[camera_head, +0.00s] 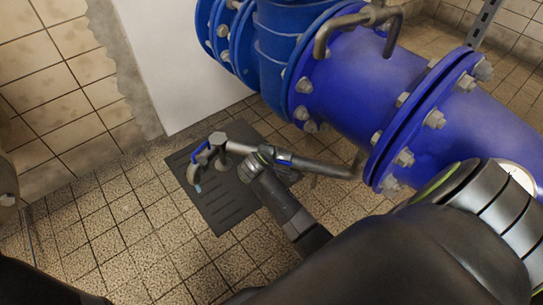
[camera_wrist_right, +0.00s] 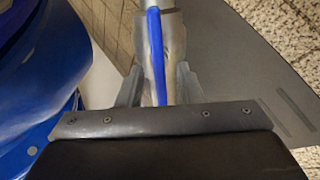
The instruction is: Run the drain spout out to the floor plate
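The drain spout (camera_head: 325,168) is a thin grey metal pipe with blue lever parts. In the head view it runs left from beneath the blue flanged pipe, and its bent outlet (camera_head: 194,176) points down over the dark slotted floor plate (camera_head: 225,212). My right gripper (camera_head: 262,155) is at the spout's middle, above the plate. In the right wrist view its fingers (camera_wrist_right: 158,88) lie on both sides of the metal spout and a blue strip (camera_wrist_right: 156,50), seemingly against them. The exact contact is partly hidden. My left gripper is out of view.
The large blue pipe (camera_head: 360,75) with bolted flanges fills the upper right, close to my right arm. A white panel (camera_head: 185,60) and tiled wall (camera_head: 50,80) stand behind. Tiled floor (camera_head: 110,235) is clear left of the plate.

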